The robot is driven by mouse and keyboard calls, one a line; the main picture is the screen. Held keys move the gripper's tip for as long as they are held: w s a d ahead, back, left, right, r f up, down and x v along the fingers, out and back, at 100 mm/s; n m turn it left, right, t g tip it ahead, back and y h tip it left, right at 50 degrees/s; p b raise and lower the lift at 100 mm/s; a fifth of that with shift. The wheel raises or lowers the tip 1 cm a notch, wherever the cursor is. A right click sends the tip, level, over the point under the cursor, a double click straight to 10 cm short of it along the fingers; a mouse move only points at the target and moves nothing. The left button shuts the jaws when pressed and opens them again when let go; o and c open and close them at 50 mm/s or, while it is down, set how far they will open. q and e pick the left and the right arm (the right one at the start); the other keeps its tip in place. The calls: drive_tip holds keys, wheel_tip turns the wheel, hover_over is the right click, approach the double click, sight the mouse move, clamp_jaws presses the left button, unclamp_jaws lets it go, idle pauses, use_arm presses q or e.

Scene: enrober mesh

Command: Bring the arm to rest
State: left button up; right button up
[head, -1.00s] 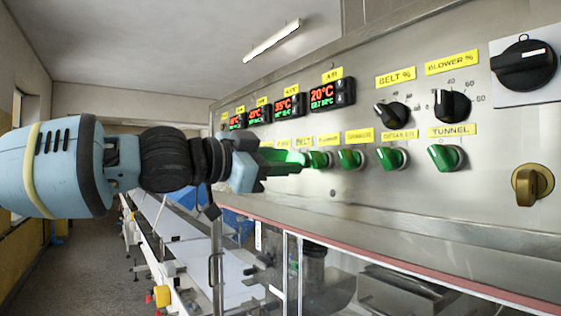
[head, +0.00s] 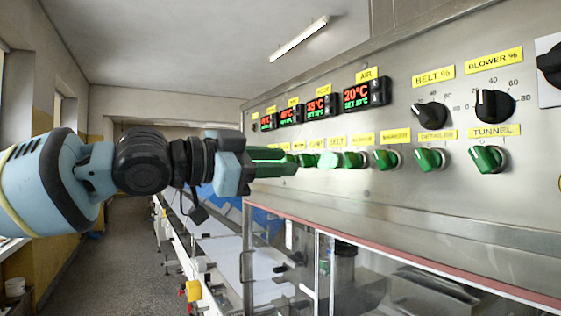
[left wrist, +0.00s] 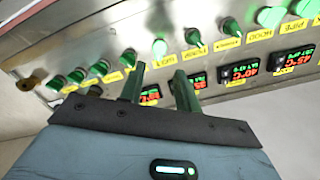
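My left gripper (head: 287,166) reaches in from the left in the head view, its green fingers in front of the steel control panel (head: 400,205). The fingertips overlap the row of green knobs in the picture; I cannot tell whether they touch one. In the left wrist view the two fingers (left wrist: 160,75) stand apart with nothing between them, pointing toward the panel. Green knobs such as the one under the TUNNEL label (head: 488,159) lie to the right. My right gripper is not in view.
Temperature displays (head: 366,95) and black dials (head: 495,106) sit above the knobs. Below the panel are clear guard doors (head: 340,270). A white conveyor (head: 215,250) runs back at the lower left, beside open floor (head: 120,250).

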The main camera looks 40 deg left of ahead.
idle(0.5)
use_arm(q)
drive_tip(key=w+a+f+n+y, duration=0.1)
drive_tip(key=w+a+f, duration=0.2)
drive_tip(key=f, duration=0.7)
drive_tip(key=w+a+f+n+g, duration=0.1)
drive_tip(key=w+a+f, duration=0.2)
drive_tip(key=f, duration=0.7)
drive_tip(key=w+a+f+n+y, duration=0.1)
drive_tip(key=w+a+f, duration=0.15)
drive_tip(key=f, duration=0.75)
wheel_tip(320, 180, down, 16)
drive_tip(key=s+d+n+g, duration=0.1)
drive_tip(key=s+n, duration=0.1)
drive_tip(key=s+d+f+n+g+y, duration=0.1)
drive_tip(key=s+d+f, duration=0.25)
drive_tip(key=f, duration=0.65)
drive_tip(key=s+d+f+n+g+y, duration=0.1)
drive_tip(key=s+d+f, duration=0.1)
drive_tip(key=s+f, duration=0.5)
drive_tip(key=s+d+f+n+g+y, duration=0.1)
drive_tip(key=s+d+f+g, duration=0.2)
drive_tip(key=s+d+f, duration=1.1)
drive_tip(key=shift+s+d+f, duration=0.2)
drive_tip(key=shift+s+f, duration=0.5)
drive_tip(key=shift+f, duration=0.15)
